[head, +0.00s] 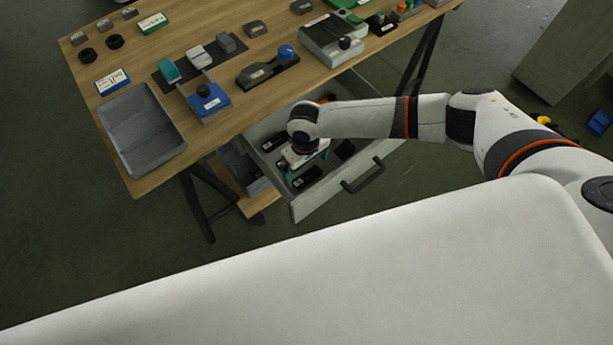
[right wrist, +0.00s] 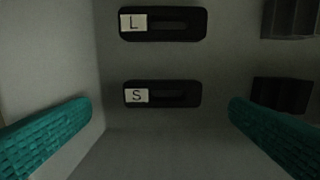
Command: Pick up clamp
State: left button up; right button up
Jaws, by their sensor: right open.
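My right gripper (head: 305,158) reaches down into an open drawer (head: 330,193) under the bench. In the right wrist view its two teal fingers stand wide apart with nothing held between them. A black piece labelled S (right wrist: 163,94) lies flat on the drawer floor, between and below the fingers. A like black piece labelled L (right wrist: 163,23) lies above it in that view. Two black pieces (head: 307,178) (head: 275,140) also show in the drawer in the head view. I cannot tell which piece is the clamp. My left gripper is not in view.
Two dark blocks (right wrist: 280,95) (right wrist: 290,18) lie at the right in the right wrist view. The drawer has a dark front handle (head: 362,178). The wooden bench (head: 225,130) above holds a grey tray (head: 141,128), a blue-topped device (head: 206,98) and several other items.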

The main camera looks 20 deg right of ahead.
aim_at(307, 173)
notch_tip(307, 173, down, 5)
jog(key=shift+d+f, duration=0.15)
jog(key=c, duration=1.1)
